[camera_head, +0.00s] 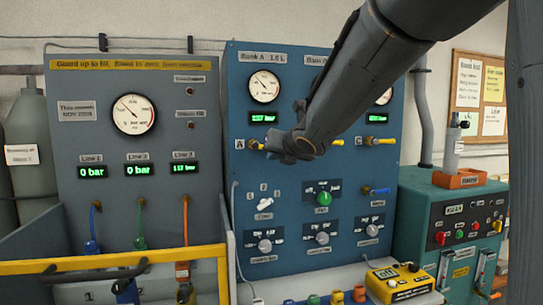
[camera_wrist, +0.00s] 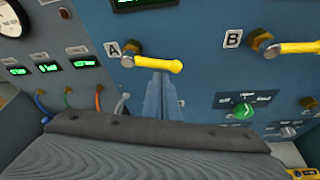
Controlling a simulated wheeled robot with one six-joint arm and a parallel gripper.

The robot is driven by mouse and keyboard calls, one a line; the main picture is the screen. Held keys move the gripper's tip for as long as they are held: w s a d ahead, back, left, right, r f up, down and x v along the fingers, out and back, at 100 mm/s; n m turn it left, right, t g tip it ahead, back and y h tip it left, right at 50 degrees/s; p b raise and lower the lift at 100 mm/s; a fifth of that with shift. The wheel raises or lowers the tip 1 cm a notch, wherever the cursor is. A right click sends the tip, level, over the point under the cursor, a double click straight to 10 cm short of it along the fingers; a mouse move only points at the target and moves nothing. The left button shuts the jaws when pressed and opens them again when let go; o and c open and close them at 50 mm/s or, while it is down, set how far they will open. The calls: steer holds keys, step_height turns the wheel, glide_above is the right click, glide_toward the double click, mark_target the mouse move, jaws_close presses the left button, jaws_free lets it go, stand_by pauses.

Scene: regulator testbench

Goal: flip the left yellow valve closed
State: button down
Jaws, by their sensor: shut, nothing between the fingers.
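The left yellow valve (camera_wrist: 155,62), beside the label A, sits on the blue panel. Its handle points right, nearly level, from a brass fitting in the wrist view. It also shows in the head view (camera_head: 255,145), partly covered by my gripper (camera_head: 272,148). My gripper is shut and empty. In the wrist view its fingers (camera_wrist: 165,80) are just below the handle's right half; I cannot tell whether they touch it. Another yellow valve (camera_wrist: 290,48), beside the label B, also points right.
A third yellow valve (camera_head: 381,141), by the label C, is farther right in the head view. Below the valves are a green knob (camera_head: 323,199) and several grey knobs. A yellow rail (camera_head: 110,262) runs at the front left. A yellow box (camera_head: 400,284) stands at the front right.

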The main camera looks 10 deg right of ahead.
steer(key=shift+r, duration=0.15)
steer(key=shift+d+r, duration=0.25)
steer(key=shift+r, duration=0.55)
